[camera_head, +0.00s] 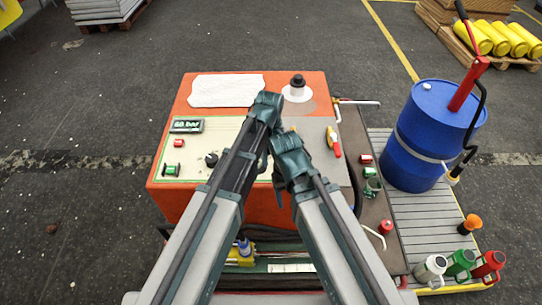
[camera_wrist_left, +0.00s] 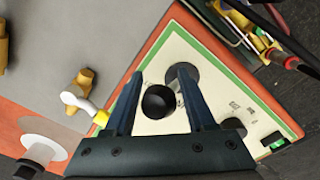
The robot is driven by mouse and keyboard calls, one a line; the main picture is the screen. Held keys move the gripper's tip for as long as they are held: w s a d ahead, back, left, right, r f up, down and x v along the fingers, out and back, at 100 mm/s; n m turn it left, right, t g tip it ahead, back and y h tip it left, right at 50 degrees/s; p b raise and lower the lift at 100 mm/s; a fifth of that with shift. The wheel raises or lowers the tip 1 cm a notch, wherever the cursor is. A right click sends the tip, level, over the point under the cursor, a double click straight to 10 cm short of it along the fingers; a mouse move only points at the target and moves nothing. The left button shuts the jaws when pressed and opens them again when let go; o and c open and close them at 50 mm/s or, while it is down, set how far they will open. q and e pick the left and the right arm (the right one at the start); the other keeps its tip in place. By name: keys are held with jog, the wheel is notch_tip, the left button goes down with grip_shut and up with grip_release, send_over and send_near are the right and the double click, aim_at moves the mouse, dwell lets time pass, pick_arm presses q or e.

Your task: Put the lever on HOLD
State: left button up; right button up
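The lever I can make out is a black ball knob (camera_head: 211,159) on the pale green-edged panel (camera_head: 190,152). In the left wrist view the ball (camera_wrist_left: 158,102) sits between the two fingers of my left gripper (camera_wrist_left: 162,78). The fingers are apart, with gaps beside the ball, so it is not clamped. A dark round disc (camera_wrist_left: 187,72) shows behind the right finger. I cannot read a HOLD mark. In the head view my left arm hides its own fingers.
The panel sits on an orange bench (camera_head: 228,207) with a display (camera_head: 187,126), a red button (camera_head: 179,143) and a green button (camera_head: 172,170). A white sheet (camera_head: 226,90) and a black-topped white part (camera_head: 297,88) lie at the back. A blue drum (camera_head: 420,135) stands right.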

pick_arm(q)
grip_shut()
jog(key=shift+w, duration=0.1)
dwell(1.0)
